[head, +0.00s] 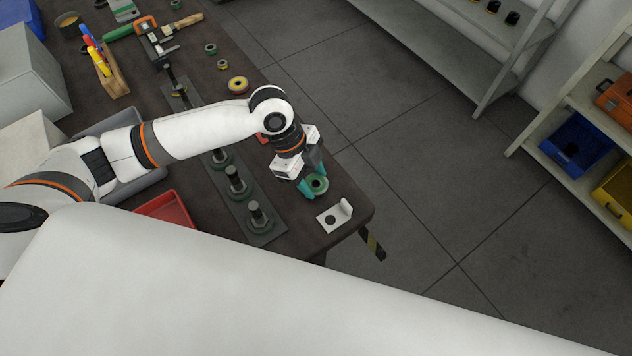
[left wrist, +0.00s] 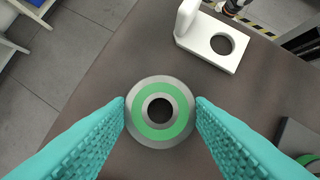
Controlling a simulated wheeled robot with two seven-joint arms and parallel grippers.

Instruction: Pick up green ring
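The green ring (head: 317,184) is a round grey disc with a green band and a dark centre hole. It lies near the table's right corner, and it fills the middle of the left wrist view (left wrist: 142,124). My left gripper (head: 313,182) points down over it. Its teal fingers (left wrist: 160,113) stand on opposite sides of the ring and appear to touch its rim on both sides. The ring is flat and level between the fingertips. I cannot tell whether it rests on the table or is slightly above it. My right gripper is not in view.
A white bracket with a hole (head: 333,216) stands close by at the table corner. A dark plate with upright posts (head: 236,190) lies left of the gripper. A red tray (head: 168,209) and a yellow ring (head: 238,85) are on the table (head: 310,235). Shelves stand across the floor.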

